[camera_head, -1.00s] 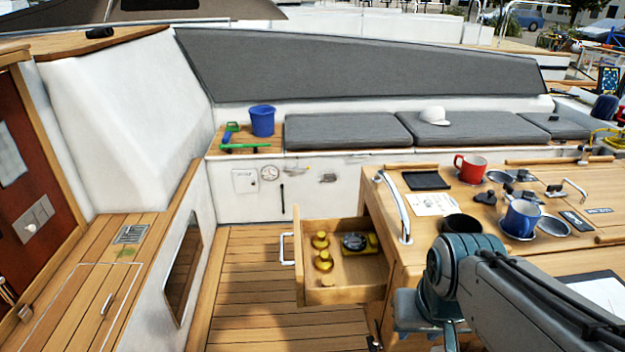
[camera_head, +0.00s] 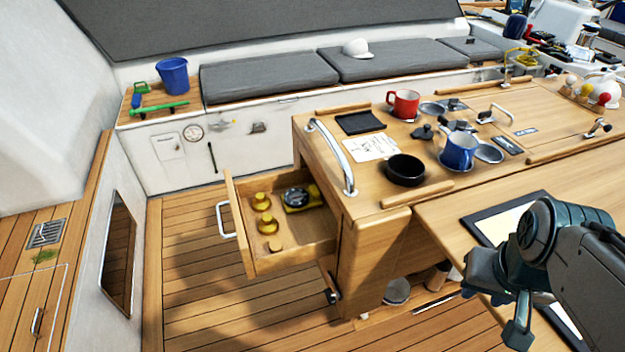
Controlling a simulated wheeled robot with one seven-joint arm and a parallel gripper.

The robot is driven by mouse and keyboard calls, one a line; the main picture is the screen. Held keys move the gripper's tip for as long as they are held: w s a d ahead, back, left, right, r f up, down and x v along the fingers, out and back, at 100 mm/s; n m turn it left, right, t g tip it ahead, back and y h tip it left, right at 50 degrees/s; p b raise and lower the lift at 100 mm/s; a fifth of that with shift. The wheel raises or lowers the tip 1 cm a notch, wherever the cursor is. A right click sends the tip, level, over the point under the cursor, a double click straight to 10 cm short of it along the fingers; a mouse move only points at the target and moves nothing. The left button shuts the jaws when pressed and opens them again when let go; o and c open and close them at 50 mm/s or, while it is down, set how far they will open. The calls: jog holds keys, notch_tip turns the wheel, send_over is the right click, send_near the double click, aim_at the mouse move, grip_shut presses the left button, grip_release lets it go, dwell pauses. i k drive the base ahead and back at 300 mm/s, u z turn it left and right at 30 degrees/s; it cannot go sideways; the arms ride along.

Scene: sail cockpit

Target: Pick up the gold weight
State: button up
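Gold weights stand in the open wooden drawer (camera_head: 290,262) on the left side of the table. One gold weight (camera_head: 261,202) is at the back left, a second gold weight (camera_head: 267,225) is in front of it, and a small brownish-gold piece (camera_head: 275,245) is nearest the drawer front corner. A dark round dial on a yellow base (camera_head: 297,198) lies to their right. My gripper (camera_head: 500,310) is at the lower right, over the table's near side, well apart from the drawer. Its fingers are partly seen, and I cannot tell if they are open.
A dark-framed sheet (camera_head: 490,222) lies near my arm. The deck floor (camera_head: 200,300) left of the drawer is clear.

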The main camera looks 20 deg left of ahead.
aim_at(260, 202)
jog(key=z, duration=0.6)
jog(key=k, duration=0.6)
jog(key=u, duration=1.9)
jog(key=i, duration=0.5)
jog(key=k, duration=0.6)
jog(key=u, duration=0.25)
jog(key=i, duration=1.5)
jog(key=z, duration=0.65)
